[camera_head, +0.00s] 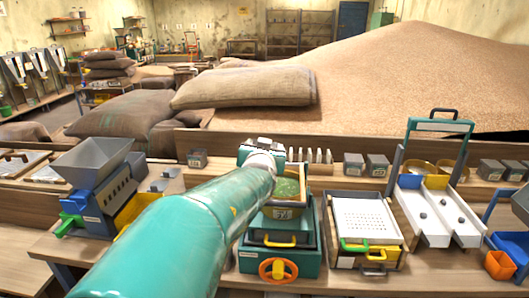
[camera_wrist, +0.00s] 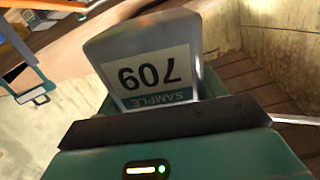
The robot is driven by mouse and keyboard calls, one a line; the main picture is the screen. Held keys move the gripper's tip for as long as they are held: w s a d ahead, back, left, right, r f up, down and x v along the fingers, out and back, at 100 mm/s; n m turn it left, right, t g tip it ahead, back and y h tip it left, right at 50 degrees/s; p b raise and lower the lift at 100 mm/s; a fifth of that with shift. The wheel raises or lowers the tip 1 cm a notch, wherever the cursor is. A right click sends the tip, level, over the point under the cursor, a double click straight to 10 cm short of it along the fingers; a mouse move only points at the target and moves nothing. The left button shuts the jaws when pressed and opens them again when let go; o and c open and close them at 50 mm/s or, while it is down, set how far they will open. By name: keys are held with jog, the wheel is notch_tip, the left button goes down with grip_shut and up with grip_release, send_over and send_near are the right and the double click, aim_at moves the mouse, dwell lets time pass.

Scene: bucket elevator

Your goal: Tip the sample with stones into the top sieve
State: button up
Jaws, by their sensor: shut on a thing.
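My gripper (camera_wrist: 168,122) is shut on a grey sample container (camera_wrist: 150,45) with a white label. The label reads SAMPLE and a number like 709, upside down in the wrist view. The container's mouth and contents are hidden there. In the head view my gripper (camera_head: 262,158) is at the far end of my teal arm, at the back left of the top sieve (camera_head: 283,212). I cannot tell the container's tilt.
A grey hopper machine (camera_head: 92,165) stands left. A white perforated tray (camera_head: 363,215) and a two-channel tray (camera_head: 437,210) stand right of the shaker. Several grey containers (camera_head: 376,165) line the back ledge. Sacks (camera_head: 245,88) and a grain heap (camera_head: 400,75) lie behind.

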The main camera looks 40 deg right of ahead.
jog(key=shift+a+r+n, duration=0.3)
jog(key=shift+a+r, duration=0.35)
jog(key=shift+r, duration=0.15)
jog(key=shift+f+n+t+h, duration=0.4)
jog(key=shift+h, duration=0.3)
jog(key=shift+r, duration=1.5)
